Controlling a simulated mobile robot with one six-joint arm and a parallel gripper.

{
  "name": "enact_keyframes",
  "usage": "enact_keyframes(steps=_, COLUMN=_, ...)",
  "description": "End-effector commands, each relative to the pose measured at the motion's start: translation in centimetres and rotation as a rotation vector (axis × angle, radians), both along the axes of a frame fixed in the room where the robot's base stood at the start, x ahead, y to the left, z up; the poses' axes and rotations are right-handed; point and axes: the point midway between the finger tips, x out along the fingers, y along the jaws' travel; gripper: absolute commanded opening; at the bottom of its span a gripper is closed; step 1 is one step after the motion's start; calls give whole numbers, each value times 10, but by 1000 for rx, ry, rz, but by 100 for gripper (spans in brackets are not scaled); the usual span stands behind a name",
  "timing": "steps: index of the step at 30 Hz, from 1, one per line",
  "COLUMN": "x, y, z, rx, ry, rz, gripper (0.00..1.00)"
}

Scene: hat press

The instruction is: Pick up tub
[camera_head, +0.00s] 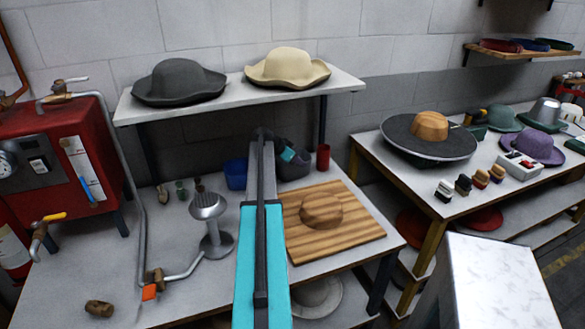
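A blue tub (235,174) stands on the left table near the back wall, just left of my arm. Part of its right side is hidden behind my arm. A dark rounded shape (294,170) with a cyan patch on it is right of my arm; I cannot tell whether it is a second container or part of my arm's end. My cyan and grey arm reaches from the bottom middle up over the table. My gripper's fingers cannot be made out at its far end.
A striped wooden board (350,232) with a wooden hat block lies right of my arm. A metal stand (213,238) and pipes are at left. A shelf (212,103) with two hats overhangs the table's back. A red cup (322,157) stands near the dark shape.

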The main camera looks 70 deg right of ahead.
Motion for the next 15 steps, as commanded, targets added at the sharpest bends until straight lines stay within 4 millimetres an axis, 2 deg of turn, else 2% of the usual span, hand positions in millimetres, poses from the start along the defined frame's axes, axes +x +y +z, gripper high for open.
enact_keyframes(steps=5, x=-4, y=-9, z=-5, rx=1, ry=0, rz=-2, gripper=24)
enact_keyframes(steps=15, x=-17, y=-32, z=-29, rx=1, ry=0, rz=-2, gripper=24)
